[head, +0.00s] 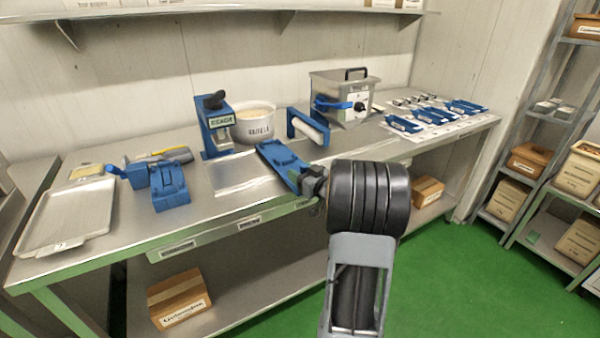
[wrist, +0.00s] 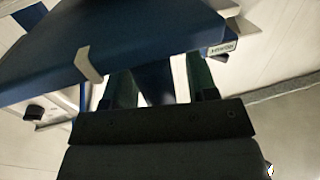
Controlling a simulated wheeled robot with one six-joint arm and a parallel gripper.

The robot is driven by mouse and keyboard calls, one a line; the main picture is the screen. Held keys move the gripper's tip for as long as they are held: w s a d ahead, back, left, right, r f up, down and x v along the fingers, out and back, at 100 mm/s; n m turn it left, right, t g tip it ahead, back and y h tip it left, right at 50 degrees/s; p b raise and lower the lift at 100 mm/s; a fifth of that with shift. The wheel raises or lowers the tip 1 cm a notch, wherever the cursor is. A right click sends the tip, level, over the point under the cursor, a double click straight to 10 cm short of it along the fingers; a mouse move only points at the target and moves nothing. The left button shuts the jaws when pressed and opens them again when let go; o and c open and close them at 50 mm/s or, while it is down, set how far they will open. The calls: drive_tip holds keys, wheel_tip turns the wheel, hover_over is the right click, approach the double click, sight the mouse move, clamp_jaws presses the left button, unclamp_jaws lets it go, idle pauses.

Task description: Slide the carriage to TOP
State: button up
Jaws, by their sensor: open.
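A long blue slide-like fixture (head: 284,163) lies on the steel bench, with a raised blue part along it. I cannot tell for sure which part is the carriage, and no TOP mark is readable. My gripper (head: 314,182) is at the fixture's near right end, partly hidden by my dark wrist. In the wrist view, my open gripper (wrist: 161,85) has its two fingers apart, with a dark blue part seen between them. A wide blue plate (wrist: 110,45) with a pale strip and a small label crosses above the fingers. Contact cannot be told.
A blue stand with a black knob (head: 218,125), a white pot (head: 254,122), a blue roller frame (head: 308,126) and a steel box (head: 342,97) stand behind. A blue clamp-like fixture (head: 168,187) and a tray (head: 70,215) are left. Bare bench top (head: 222,200) lies between.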

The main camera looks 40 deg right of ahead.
drive_tip(key=s, duration=1.3)
drive_tip(key=shift+s+d, duration=0.25)
drive_tip(key=shift+d, duration=0.2)
drive_tip(key=s+d+f+m+g+h+p, duration=0.1)
drive_tip(key=s+d+f+m+g+h, duration=0.45)
drive_tip(key=d+f+g+h, duration=0.3)
drive_tip(key=a+r+n+g+y+p, duration=0.1)
drive_tip(key=a+r, duration=0.4)
drive_tip(key=a, duration=0.7)
drive_tip(key=s+a+r+n+g+y+p, duration=0.1)
drive_tip(key=a+r+n+g+y+p, duration=0.1)
drive_tip(key=a, duration=1)
drive_tip(key=s+a+r+n+g+y+p, duration=0.1)
drive_tip(key=a+r+n+g+y+p, duration=0.1)
drive_tip(key=a+r, duration=0.5)
drive_tip(key=a+g+y+p, duration=0.1)
drive_tip(key=a+y+p, duration=0.1)
drive_tip(key=a, duration=0.3)
drive_tip(key=shift+a+r+p, duration=0.2)
drive_tip(key=shift+r+p, duration=0.2)
drive_tip(key=shift+p, duration=0.45)
drive_tip(key=shift+s, duration=0.1)
